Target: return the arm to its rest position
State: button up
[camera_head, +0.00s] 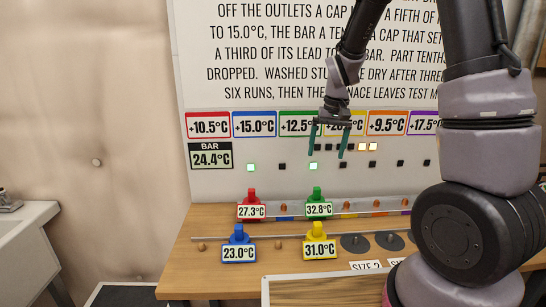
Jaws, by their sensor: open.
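My gripper (329,140) hangs from my arm in front of the white board, fingers pointing down, apart and empty. It is above the green stud (317,195) labelled 32.8°C and touches nothing that I can see. My arm fills the right side and hides part of the board and table. A red stud (250,196) labelled 27.3°C stands left of the green one on the back rail. A blue stud (239,234) labelled 23.0°C and a yellow stud (319,231) labelled 31.0°C stand in front of them.
The wooden table (195,287) carries a metal bar (365,205) and several dark discs (388,241) at right. A framed tray (300,290) lies at the front. The board (200,85) stands behind, with coloured labels and small lights. A white sink (22,230) is at far left.

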jog(key=s+d+r+m+t, duration=0.1)
jog(key=s+d+r+t, duration=0.1)
jog(key=s+r, duration=0.8)
jog(key=s+d+r+m+t+y, duration=0.1)
jog(key=s+d+r+m+t, duration=0.1)
jog(key=s+r, duration=0.8)
jog(key=shift+d+r+t, duration=0.3)
jog(key=shift+r+t, duration=0.1)
jog(key=shift+t, duration=0.5)
